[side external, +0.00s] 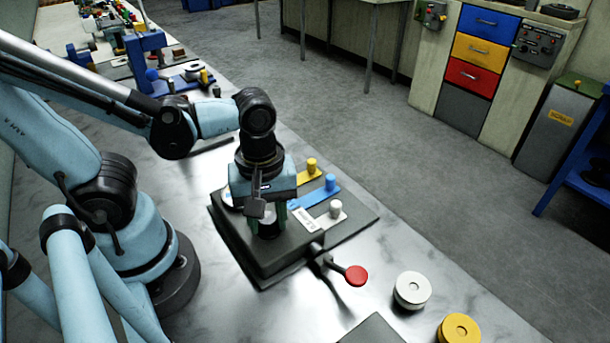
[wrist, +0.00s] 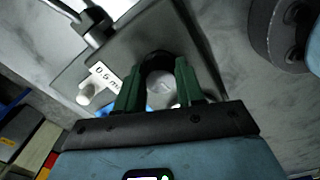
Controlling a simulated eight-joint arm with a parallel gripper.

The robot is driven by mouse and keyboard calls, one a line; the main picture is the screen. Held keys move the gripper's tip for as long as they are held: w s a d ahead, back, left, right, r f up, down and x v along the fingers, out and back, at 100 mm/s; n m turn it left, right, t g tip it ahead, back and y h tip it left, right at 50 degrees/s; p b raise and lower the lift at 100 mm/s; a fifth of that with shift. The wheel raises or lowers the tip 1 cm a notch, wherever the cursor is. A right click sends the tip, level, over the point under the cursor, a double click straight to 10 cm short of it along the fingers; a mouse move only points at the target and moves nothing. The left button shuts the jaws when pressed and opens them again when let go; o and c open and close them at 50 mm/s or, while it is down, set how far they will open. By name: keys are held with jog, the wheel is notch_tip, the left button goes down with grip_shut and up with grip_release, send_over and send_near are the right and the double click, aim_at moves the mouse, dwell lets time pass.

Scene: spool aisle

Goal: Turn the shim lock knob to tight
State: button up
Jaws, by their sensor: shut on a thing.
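The shim lock knob is a dark round knob (side external: 267,230) on top of a dark grey fixture block (side external: 290,252). My gripper (side external: 268,222) points down over it, with its green fingers on either side of the knob. In the wrist view the fingers (wrist: 158,85) close around the knob (wrist: 158,60), which is partly hidden between them. A white label reading "0.6 m…" (wrist: 104,76) lies beside it. Any tight mark and the knob's angle are too small or hidden to read.
Yellow (side external: 311,167), blue (side external: 329,184) and white (side external: 335,210) posts stand on strips behind the block. A lever with a red end (side external: 355,275) sticks out in front. A white spool (side external: 412,290) and a yellow spool (side external: 458,330) stand on the metal bench to the right.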

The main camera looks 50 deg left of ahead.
jog(key=shift+m, duration=0.3)
jog(key=m, duration=0.4)
jog(key=shift+m, duration=0.3)
jog(key=m, duration=0.4)
jog(key=shift+s+a, duration=0.1)
jog(key=m, duration=0.5)
jog(key=shift+a+m, duration=0.1)
jog(key=shift+m, duration=0.3)
jog(key=m, duration=0.4)
jog(key=shift+m, duration=0.4)
jog(key=o, duration=1)
jog(key=shift+o, duration=0.2)
